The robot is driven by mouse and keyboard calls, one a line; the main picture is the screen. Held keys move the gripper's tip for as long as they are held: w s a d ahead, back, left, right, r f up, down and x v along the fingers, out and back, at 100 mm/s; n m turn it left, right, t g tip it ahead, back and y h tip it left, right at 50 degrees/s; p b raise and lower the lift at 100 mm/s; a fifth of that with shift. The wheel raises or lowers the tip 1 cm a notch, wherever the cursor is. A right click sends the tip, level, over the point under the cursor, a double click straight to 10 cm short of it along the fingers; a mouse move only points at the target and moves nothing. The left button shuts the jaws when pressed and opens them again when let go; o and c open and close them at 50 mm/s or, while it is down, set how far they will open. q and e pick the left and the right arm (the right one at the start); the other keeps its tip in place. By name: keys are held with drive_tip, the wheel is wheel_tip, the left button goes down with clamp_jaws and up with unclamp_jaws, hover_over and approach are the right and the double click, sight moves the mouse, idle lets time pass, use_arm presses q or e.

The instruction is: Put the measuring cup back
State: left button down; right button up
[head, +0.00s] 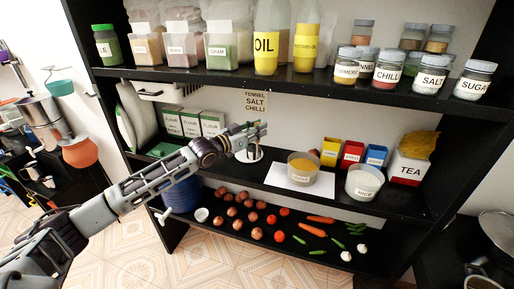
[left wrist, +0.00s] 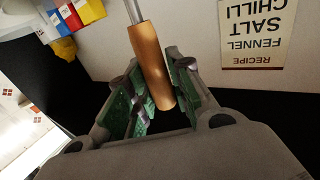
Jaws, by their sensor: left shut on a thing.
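My left gripper (head: 248,134) reaches in from the left to the middle shelf. In the left wrist view, its green-padded fingers (left wrist: 152,95) are shut around a copper-brown handle (left wrist: 155,68) with a metal shaft. This looks like the measuring cup's handle. Its cup end is out of the wrist view and cannot be made out in the head view. A small pale stand or container (head: 249,154) is just below the gripper on the middle shelf. My right gripper is not in view.
The middle shelf also holds a round tub (head: 302,168) on white paper, a rice tub (head: 364,182), small coloured boxes (head: 352,153) and a tea box (head: 407,168). Jars and an oil bottle (head: 267,52) fill the upper shelf. Vegetables lie below. A recipe card (left wrist: 254,32) hangs behind.

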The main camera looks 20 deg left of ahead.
use_arm(q)
drive_tip(key=shift+f, duration=0.75)
hover_over(257, 159)
drive_tip(key=shift+w+f+p, duration=0.15)
drive_tip(key=shift+f+p, duration=0.05)
drive_tip(key=shift+f, duration=0.95)
drive_tip(key=shift+w+f+p, duration=0.15)
drive_tip(key=shift+f+p, duration=0.05)
drive_tip(key=shift+f, duration=1.25)
drive_tip(key=c, duration=1.3)
unclamp_jaws()
drive_tip(key=shift+s, duration=0.1)
